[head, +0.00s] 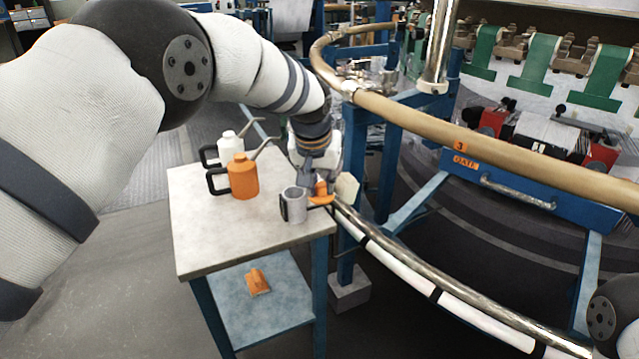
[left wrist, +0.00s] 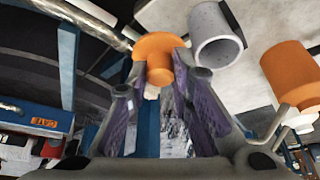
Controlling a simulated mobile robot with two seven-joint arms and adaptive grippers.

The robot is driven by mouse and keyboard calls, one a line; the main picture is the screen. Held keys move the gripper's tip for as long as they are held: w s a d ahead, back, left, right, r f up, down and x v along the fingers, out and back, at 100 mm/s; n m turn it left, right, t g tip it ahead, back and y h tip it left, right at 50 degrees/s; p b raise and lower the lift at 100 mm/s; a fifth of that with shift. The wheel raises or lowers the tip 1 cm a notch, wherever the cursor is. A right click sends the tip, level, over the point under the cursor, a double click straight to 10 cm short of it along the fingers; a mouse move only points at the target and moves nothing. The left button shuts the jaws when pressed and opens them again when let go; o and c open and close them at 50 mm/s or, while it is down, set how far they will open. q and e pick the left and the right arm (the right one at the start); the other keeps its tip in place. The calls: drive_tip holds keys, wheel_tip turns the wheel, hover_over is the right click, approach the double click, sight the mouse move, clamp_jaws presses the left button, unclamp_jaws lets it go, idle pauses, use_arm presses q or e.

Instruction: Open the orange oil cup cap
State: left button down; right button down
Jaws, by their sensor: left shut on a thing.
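My left gripper (head: 318,182) is at the right edge of the small table, just beyond the grey cup. In the left wrist view, its two purple-padded fingers (left wrist: 176,70) are shut on an orange cap (left wrist: 158,48) with a round, wide top and a narrower lower part. The cap also shows as orange pieces (head: 322,200) below the gripper in the head view, partly hidden by it. I cannot tell whether the cap still touches anything beneath it. My right gripper is out of view.
The hollow grey cup (head: 294,206) stands close beside my left gripper. An orange oil can (head: 243,180) and a white one (head: 229,149) stand on the table (head: 215,235). The loom's curved rail (head: 430,290) runs close on the right. The table's front is clear.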

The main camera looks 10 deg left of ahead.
use_arm(q)
drive_tip(key=shift+w+d+f+n, duration=0.1)
drive_tip(key=shift+d+n, duration=0.05)
drive_tip(key=shift+n, duration=0.25)
drive_tip(key=c, duration=1.4)
unclamp_jaws()
drive_tip(key=v, duration=1.2)
drive_tip(key=shift+d, duration=0.15)
